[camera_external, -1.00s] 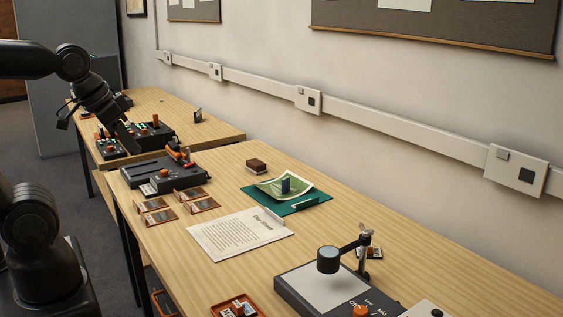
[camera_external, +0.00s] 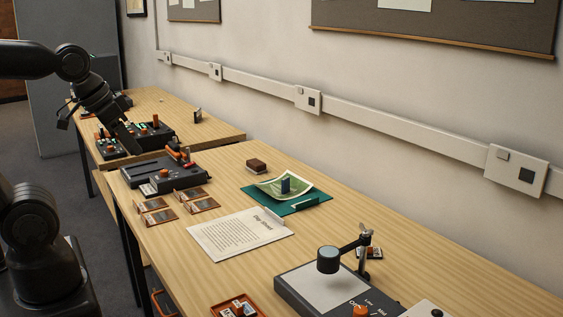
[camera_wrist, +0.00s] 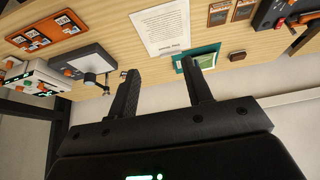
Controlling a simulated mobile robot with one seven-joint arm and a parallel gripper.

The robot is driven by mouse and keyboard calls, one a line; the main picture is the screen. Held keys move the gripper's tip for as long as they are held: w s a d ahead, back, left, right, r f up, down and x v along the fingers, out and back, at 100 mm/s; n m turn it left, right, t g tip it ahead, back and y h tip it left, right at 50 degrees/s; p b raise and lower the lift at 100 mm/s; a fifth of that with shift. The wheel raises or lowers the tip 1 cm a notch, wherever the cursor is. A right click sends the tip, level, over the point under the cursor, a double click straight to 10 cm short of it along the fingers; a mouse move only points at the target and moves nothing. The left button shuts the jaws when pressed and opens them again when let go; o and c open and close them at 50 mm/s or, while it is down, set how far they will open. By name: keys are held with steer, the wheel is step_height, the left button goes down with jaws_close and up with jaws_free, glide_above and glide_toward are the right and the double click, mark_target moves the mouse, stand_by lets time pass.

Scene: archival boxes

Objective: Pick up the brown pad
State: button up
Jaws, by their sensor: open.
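The brown pad (camera_external: 256,165) is a small dark brown block lying on the wooden table, just behind the green board, toward the wall. In the wrist view the brown pad (camera_wrist: 237,56) lies to the right of the green board, beyond my fingertips and apart from them. My gripper (camera_wrist: 165,68) is open and empty, its two dark fingers spread. In the external view my arm is at the left, and its end (camera_external: 120,135) appears in front of the far table; the fingers are hard to make out there.
The green board (camera_external: 310,205) holds a curved sheet and a small blue block next to the pad. A printed sheet (camera_external: 238,235), a dark device (camera_external: 165,172), several framed slides and a lamp stand (camera_external: 328,260) share the table. Bare wood surrounds the pad's wall side.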

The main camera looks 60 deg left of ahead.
steer(key=o, duration=1.1)
steer(key=w+a+r, duration=0.2)
steer(key=w, duration=0.5)
steer(key=w+a+r, duration=0.1)
steer(key=w+a, duration=0.1)
steer(key=w, duration=0.6)
steer(key=t, duration=0.1)
glide_above(256, 162)
steer(key=s, duration=0.6)
step_height(256, 162, down, 23)
steer(key=shift+a+x, duration=0.15)
steer(key=shift+x, duration=2.55)
steer(key=shift+a+x, duration=0.1)
steer(key=shift+x, duration=2.6)
